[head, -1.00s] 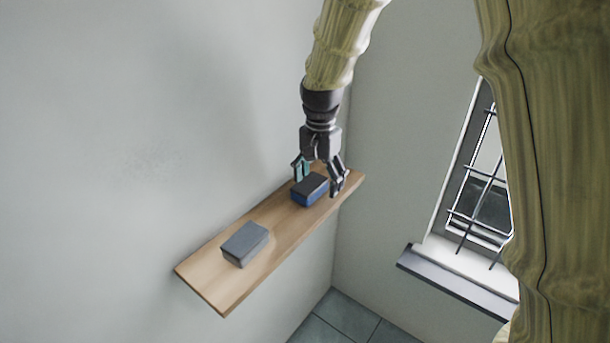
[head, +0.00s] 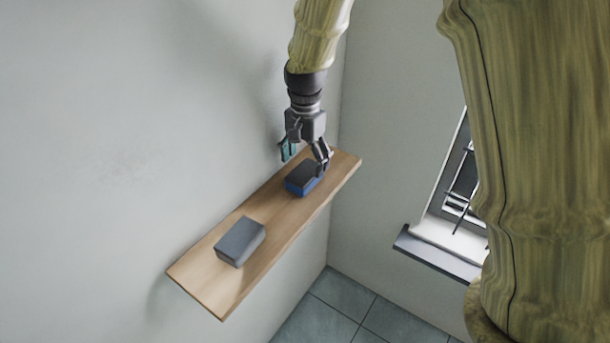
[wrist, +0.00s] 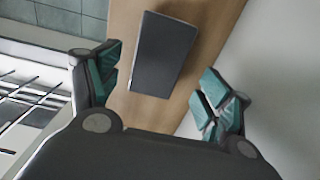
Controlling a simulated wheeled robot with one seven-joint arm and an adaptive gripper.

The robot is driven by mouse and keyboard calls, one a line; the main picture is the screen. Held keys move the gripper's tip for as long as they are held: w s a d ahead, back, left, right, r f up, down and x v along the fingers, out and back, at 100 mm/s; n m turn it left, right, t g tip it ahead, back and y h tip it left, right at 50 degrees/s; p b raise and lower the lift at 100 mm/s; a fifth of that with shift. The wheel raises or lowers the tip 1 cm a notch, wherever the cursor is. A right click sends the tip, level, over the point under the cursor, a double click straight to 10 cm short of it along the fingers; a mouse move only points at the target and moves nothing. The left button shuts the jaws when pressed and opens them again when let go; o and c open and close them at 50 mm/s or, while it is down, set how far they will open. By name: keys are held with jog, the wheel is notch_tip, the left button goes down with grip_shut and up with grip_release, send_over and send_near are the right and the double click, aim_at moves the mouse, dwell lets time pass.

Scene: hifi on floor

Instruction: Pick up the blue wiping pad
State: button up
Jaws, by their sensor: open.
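The blue wiping pad (head: 302,179) has a dark grey top and blue sides. It lies on the wooden wall shelf (head: 283,214), toward the far end. My gripper (head: 304,160) is open, with its fingers around the far edge of the pad in the head view; contact cannot be told. In the wrist view the pad's dark top (wrist: 163,54) lies ahead of and between the spread fingers (wrist: 160,88), with wood showing on both sides of it. The pad's blue sides are hidden there.
A grey block (head: 240,241) lies on the near part of the shelf, apart from the pad. The wall runs along the shelf's left edge. A window with bars and a sill (head: 440,252) is at the right. Tiled floor (head: 335,305) shows below.

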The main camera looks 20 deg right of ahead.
aim_at(305, 171)
jog(key=shift+s+a+f+p, duration=0.1)
jog(key=shift+f+p, duration=0.15)
jog(key=shift+f, duration=0.55)
jog(key=shift+s+d+f+p, duration=0.1)
jog(key=shift+f+p, duration=0.15)
jog(key=shift+f, duration=0.5)
jog(key=shift+s+a+f+p, duration=0.1)
jog(key=shift+f+p, duration=0.15)
jog(key=shift+f, duration=0.55)
jog(key=shift+c, duration=0.4)
jog(key=c, duration=1.1)
jog(key=shift+r, duration=0.2)
jog(key=shift+r+b, duration=0.45)
jog(key=shift+r, duration=0.15)
jog(key=shift+r+b, duration=0.4)
jog(key=shift+r, duration=0.55)
jog(key=s+d+r+b, duration=0.1)
jog(key=s+d+b, duration=0.2)
jog(key=s, duration=1.1)
jog(key=d, duration=0.3)
jog(key=shift+s+r+b, duration=0.3)
jog(key=shift+s+b, duration=0.05)
jog(key=shift+s, duration=0.05)
jog(key=shift+d, duration=0.1)
